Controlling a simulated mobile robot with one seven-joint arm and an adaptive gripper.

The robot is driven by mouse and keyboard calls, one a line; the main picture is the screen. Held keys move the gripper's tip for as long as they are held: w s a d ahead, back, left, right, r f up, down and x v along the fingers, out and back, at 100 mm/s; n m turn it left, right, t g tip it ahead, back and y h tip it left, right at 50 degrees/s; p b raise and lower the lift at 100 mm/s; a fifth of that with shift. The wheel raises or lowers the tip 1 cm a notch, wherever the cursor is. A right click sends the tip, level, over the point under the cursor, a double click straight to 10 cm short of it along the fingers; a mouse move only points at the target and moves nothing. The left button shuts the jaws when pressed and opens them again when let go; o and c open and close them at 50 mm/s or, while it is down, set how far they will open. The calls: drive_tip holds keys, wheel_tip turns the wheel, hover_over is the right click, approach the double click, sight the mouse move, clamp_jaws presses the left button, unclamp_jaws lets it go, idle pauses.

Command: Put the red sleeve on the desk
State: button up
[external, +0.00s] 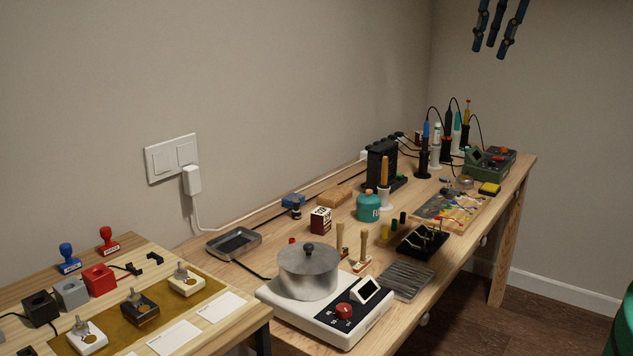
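A lidded pot (308,272) sits on a white hot plate (330,318) at the front. A metal tray (233,244), teal canister (369,206), black rack (422,242) and soldering tools (447,135) crowd the desk.

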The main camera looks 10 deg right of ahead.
drive_tip(key=s+d+r, duration=0.1)
drive_tip(key=s+d, duration=0.3)
drive_tip(key=s, duration=0.3)
drive_tip(key=s+d+r, duration=0.1)
drive_tip(key=s+d, duration=0.3)
drive_tip(key=s, duration=0.4)
drive_tip(key=s+d+r+t, duration=0.1)
drive_tip(key=s+d, duration=0.3)
drive_tip(key=s, duration=0.3)
drive_tip(key=shift+s+d+r, duration=0.25)
drive_tip(key=shift+f+b, duration=0.3)
